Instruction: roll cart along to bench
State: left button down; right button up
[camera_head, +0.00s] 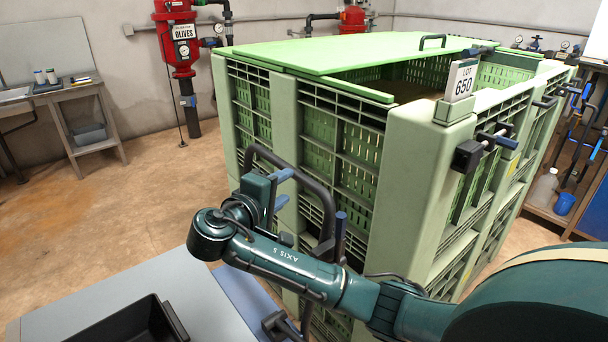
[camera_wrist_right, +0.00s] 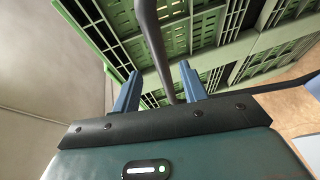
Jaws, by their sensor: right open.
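A dark tubular handle (camera_head: 318,190), which looks like the cart's push handle, rises in front of the green slatted bin in the head view. The cart's body is mostly hidden behind my right arm; a blue-grey deck (camera_head: 243,292) shows below, but I cannot tell whether it belongs to the cart. My right gripper (camera_head: 285,187) is open with its blue fingers at the handle. In the right wrist view the dark bar (camera_wrist_right: 152,45) runs between the open fingers (camera_wrist_right: 160,70); contact cannot be told. A bench (camera_head: 70,88) stands at the far left. My left gripper is not in view.
The large green bin (camera_head: 410,180) with label 650 fills the middle. A grey surface with a black tray (camera_head: 130,322) is at lower left. Red filter tanks (camera_head: 180,40) stand by the back wall. Brown floor (camera_head: 140,200) is open toward the bench. A tool rack is at right.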

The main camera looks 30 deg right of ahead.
aim_at(297, 179)
jog(key=x, duration=0.9)
jog(key=shift+w+d, duration=0.1)
jog(key=shift+d, duration=0.05)
jog(key=shift+c, duration=0.3)
jog(key=shift+f, duration=0.1)
grip_shut()
